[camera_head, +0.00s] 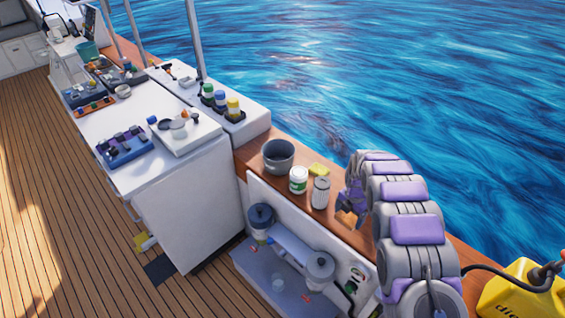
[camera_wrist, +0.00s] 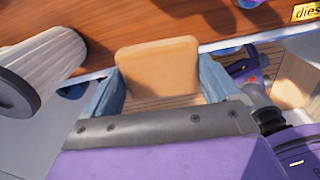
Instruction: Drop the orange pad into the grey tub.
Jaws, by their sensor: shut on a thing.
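The orange pad (camera_wrist: 157,68) is between the two fingers of my gripper (camera_wrist: 161,78) in the wrist view, and the gripper is shut on it. In the head view my gripper (camera_head: 348,207) is above the wooden ledge, right of the silver can, and only a small orange-brown part shows at its tip. The grey tub (camera_head: 278,156) stands upright on the ledge, farther along to the left. Its visible inside looks empty. My gripper is well apart from the tub. The tub cannot be made out in the wrist view.
A yellow diesel canister (camera_head: 518,292) is at the right. Water lies beyond the ledge (camera_head: 255,150).

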